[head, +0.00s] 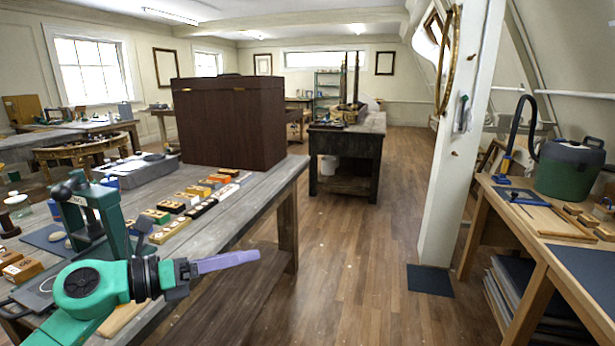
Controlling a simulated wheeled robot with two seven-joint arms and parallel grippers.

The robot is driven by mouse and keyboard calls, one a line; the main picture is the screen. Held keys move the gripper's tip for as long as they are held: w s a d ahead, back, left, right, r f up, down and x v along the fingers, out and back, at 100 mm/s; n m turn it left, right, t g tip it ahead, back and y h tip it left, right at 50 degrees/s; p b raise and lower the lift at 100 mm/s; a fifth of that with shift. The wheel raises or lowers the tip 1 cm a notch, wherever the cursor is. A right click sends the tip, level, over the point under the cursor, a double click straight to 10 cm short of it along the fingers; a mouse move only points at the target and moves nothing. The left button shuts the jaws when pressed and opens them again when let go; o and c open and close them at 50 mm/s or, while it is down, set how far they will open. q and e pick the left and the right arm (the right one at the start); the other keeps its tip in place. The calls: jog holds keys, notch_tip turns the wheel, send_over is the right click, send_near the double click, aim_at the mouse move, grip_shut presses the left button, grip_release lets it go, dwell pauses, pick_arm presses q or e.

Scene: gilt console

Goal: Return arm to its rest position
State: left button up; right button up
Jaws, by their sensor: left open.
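My left gripper (238,260) is in the lower left of the head view, on the end of my green and black arm. It points to the right, with a pale purple finger reaching past the front edge of the workbench (262,194). I see it nearly side-on, so its fingers overlap. It is open and nothing shows between the fingers. It appears clear of the things on the bench. My right gripper is not in view.
A large dark brown box (228,122) stands at the bench's far end. Rows of small coloured blocks (158,216) lie before it. A green upright tool (112,222) is close behind my arm. A white post (452,150) and side table (520,226) stand right. Wooden floor between is open.

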pick_arm(q)
jog(key=w+a+f+n+t+y, duration=0.2)
jog(key=a+n+t+y, duration=0.25)
jog(key=n, duration=0.75)
jog(key=w+a+f+n+t+y, duration=0.15)
jog(key=a+n+t+y, duration=0.35)
jog(key=n, duration=0.7)
jog(key=s+a+f+n+g+y, duration=0.2)
jog(key=f+n+y, duration=0.15)
jog(key=f, duration=0.25)
jog(key=s+a+f+n+g+y, duration=0.2)
jog(key=f+n, duration=0.3)
jog(key=f, duration=0.1)
jog(key=s+d+f+n+g+h, duration=0.1)
jog(key=s+d+f+n+g, duration=0.15)
jog(key=s+f+g, duration=0.45)
jog(key=s+d+f+n+g, duration=0.1)
jog(key=s+f+n+g, duration=0.3)
jog(key=s+f, duration=0.65)
notch_tip(320, 180, down, 20)
jog(key=s+g, duration=0.1)
jog(key=s, duration=0.2)
jog(key=s+a+f+g, duration=0.1)
jog(key=s+a+f, duration=0.2)
jog(key=s+f, duration=1.4)
jog(key=shift+s+m, duration=0.3)
